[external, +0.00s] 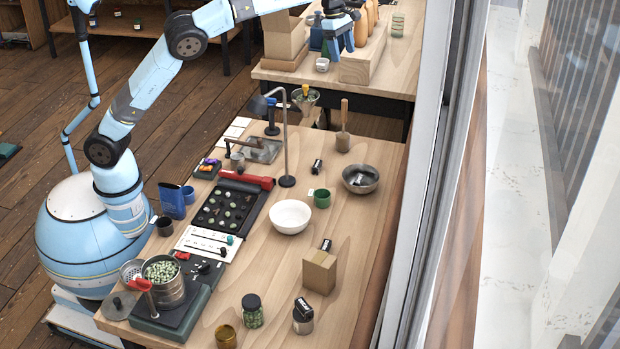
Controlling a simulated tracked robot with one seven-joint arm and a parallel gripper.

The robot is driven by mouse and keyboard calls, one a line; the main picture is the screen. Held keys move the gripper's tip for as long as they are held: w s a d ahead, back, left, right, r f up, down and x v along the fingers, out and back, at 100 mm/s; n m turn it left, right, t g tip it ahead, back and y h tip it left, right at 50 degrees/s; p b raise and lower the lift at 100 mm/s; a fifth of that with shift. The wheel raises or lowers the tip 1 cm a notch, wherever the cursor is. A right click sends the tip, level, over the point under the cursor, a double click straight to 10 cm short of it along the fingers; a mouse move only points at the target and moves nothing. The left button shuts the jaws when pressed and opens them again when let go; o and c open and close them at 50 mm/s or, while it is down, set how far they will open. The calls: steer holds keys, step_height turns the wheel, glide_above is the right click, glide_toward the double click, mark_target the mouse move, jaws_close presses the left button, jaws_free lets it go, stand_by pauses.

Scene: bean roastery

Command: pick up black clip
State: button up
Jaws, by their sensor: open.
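A small black piece (222,251) lies on the white lined card (208,243) on the bench; it looks like the black clip, but it is too small to be sure. My gripper (341,42) is at the top of the picture, high above and far behind the card, near the back table. Its blue fingers are apart and nothing shows between them. It is well away from the black piece.
A black tray of beans (246,200), a white bowl (290,216) and a lamp (287,181) stand near the card. A cardboard box (319,272) stands right.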

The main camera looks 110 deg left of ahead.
steer(key=shift+w+a+f+n+g, duration=0.7)
steer(key=shift+w+f+n, duration=1)
steer(key=shift+w+f, duration=1.25)
steer(key=shift+t, duration=0.3)
steer(key=f, duration=3.7)
steer(key=shift+w+a, duration=0.15)
steer(key=shift+w, duration=0.15)
steer(key=shift+w+f, duration=0.15)
steer(key=shift+f, duration=1.4)
steer(key=shift+w+f, duration=0.1)
steer(key=shift+f, duration=1.45)
steer(key=c, duration=0.8)
steer(key=shift+o, duration=0.2)
steer(key=shift+r, duration=0.55)
step_height(320, 180, up, 2)
steer(key=shift+r, duration=0.25)
steer(key=s+d+r, duration=0.4)
steer(key=s+r, duration=0.5)
steer(key=s, duration=0.4)
steer(key=n+t+y, duration=0.3)
steer(key=n, duration=0.2)
glide_above(359, 180)
step_height(359, 180, down, 3)
steer(key=shift+s+f, duration=0.2)
steer(key=shift+f, duration=4.75)
